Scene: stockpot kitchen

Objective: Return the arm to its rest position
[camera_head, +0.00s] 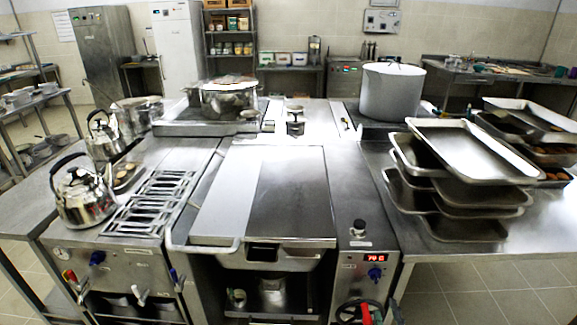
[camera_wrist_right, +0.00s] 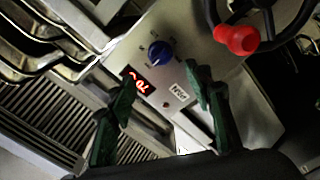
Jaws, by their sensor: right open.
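My right gripper (camera_wrist_right: 160,78) shows in the right wrist view as two dark green fingers set wide apart, open, with nothing held between them. Past the fingers is the cooker's front panel, with a blue knob (camera_wrist_right: 160,53) and a red lit display (camera_wrist_right: 139,82). In the head view only a little of my right gripper (camera_head: 385,314) shows at the bottom edge, just below the blue knob (camera_head: 375,273). A black handwheel with a red grip (camera_wrist_right: 235,40) is to the right of the fingers in the wrist view, apart from them. My left gripper is not in view.
Stacked metal trays (camera_head: 470,157) stand on the right counter (camera_head: 550,215). A large pot (camera_head: 391,92) stands behind them. A shut lidded pan unit (camera_head: 262,190) fills the middle. Kettles (camera_head: 83,198) stand at the left. Floor (camera_head: 490,305) shows beneath the right counter.

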